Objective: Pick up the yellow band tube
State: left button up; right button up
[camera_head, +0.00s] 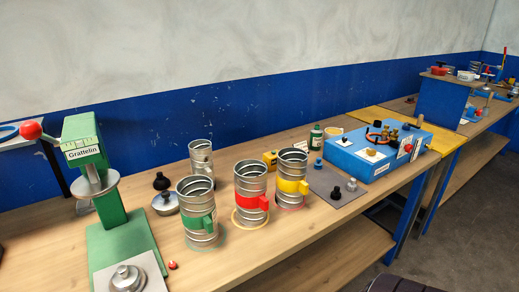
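A green press (102,185) with a red knob stands at the left. A plain metal tube (201,158) stands behind the green band tube. A grey mat (325,179) with small dark knobs and a blue box (375,160) lie to the right. The bench's front edge is fairly clear.

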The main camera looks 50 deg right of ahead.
aim_at(294, 180)
jog(key=z, duration=1.8)
